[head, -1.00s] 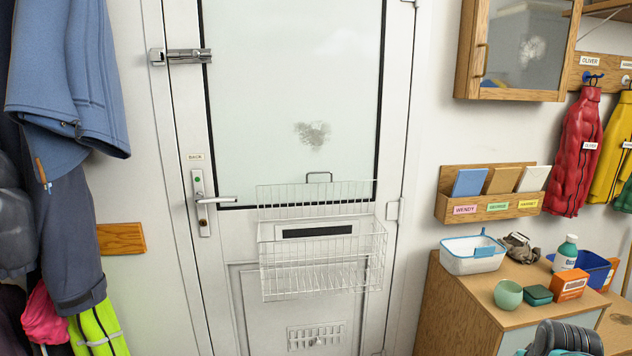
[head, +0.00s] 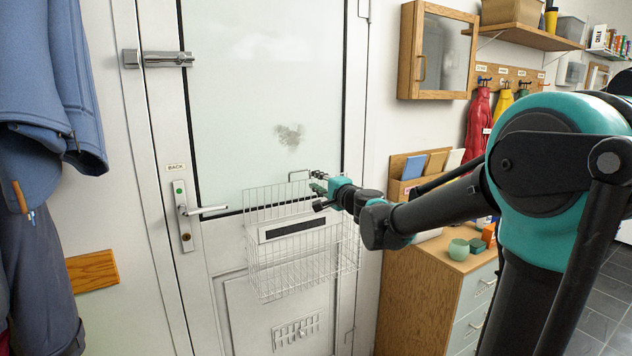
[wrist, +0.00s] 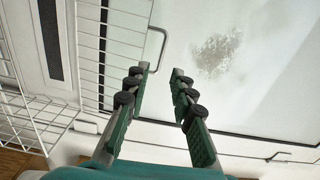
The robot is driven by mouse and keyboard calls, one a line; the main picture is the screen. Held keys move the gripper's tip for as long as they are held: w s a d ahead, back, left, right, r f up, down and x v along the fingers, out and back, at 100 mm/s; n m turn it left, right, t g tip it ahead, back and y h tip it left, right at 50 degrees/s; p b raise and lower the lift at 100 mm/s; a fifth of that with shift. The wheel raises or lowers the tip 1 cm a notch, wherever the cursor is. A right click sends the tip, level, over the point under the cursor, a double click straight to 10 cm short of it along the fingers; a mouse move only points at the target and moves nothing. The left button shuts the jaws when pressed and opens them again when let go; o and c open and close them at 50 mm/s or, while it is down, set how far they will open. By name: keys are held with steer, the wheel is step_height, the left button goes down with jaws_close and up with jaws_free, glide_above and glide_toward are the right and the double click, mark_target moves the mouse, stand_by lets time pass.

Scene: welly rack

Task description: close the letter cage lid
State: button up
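The letter cage (head: 305,270) is a white wire basket fixed to the white door below its glass pane. Its wire lid (head: 265,203) stands raised at the back against the door, with a small loop handle (head: 297,174) on its top edge. My gripper (head: 319,185) is close beside the handle, to its right. In the wrist view, my gripper (wrist: 161,69) is open, with nothing between its fingers. There the lid (wrist: 95,45) is to the left, and the handle (wrist: 157,45) lies just past the fingertips. I cannot tell whether the left finger touches the lid.
The door's lever handle (head: 205,210) is left of the cage. Blue coats (head: 45,80) hang at the far left. A wooden cabinet (head: 425,290) with a green cup (head: 458,249) stands right of the door, partly behind my arm. A wooden letter rack (head: 403,188) is on the wall.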

steer(key=x, duration=1)
steer(key=shift+w+r, duration=0.3)
steer(key=shift+c, duration=0.6)
jaws_close()
